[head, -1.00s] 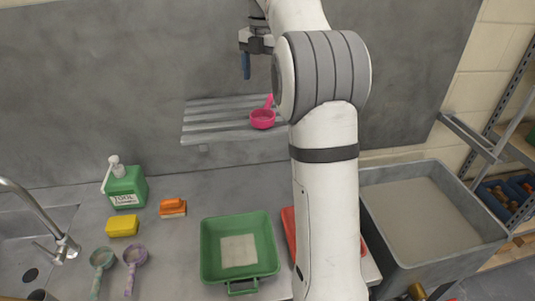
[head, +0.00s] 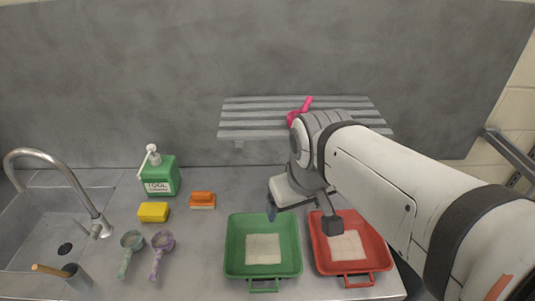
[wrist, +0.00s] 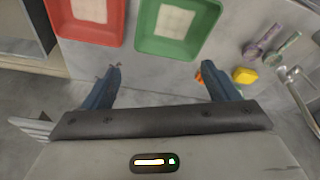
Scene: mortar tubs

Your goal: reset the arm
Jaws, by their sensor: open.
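My gripper (wrist: 162,78) is open and empty, with its two blue fingers wide apart in the wrist view. In the head view my gripper (head: 273,208) hangs above the back edge of the green tray, and only one blue finger shows clearly. My arm reaches in from the right, over the red tray. The green tray (head: 236,262) and red tray (head: 322,262) each have a pale patch on the floor. In the wrist view the red tray (wrist: 112,38) and green tray (wrist: 190,50) lie beyond the fingers, apart from them.
A pink scoop (head: 306,104) lies on the slatted shelf (head: 255,122), partly hidden by my arm. A green bottle (head: 160,180), yellow sponge (head: 153,211), orange brush (head: 202,200), teal scoop (head: 131,243) and purple scoop (head: 162,243) stand left of the trays. The sink and tap (head: 60,175) are further left.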

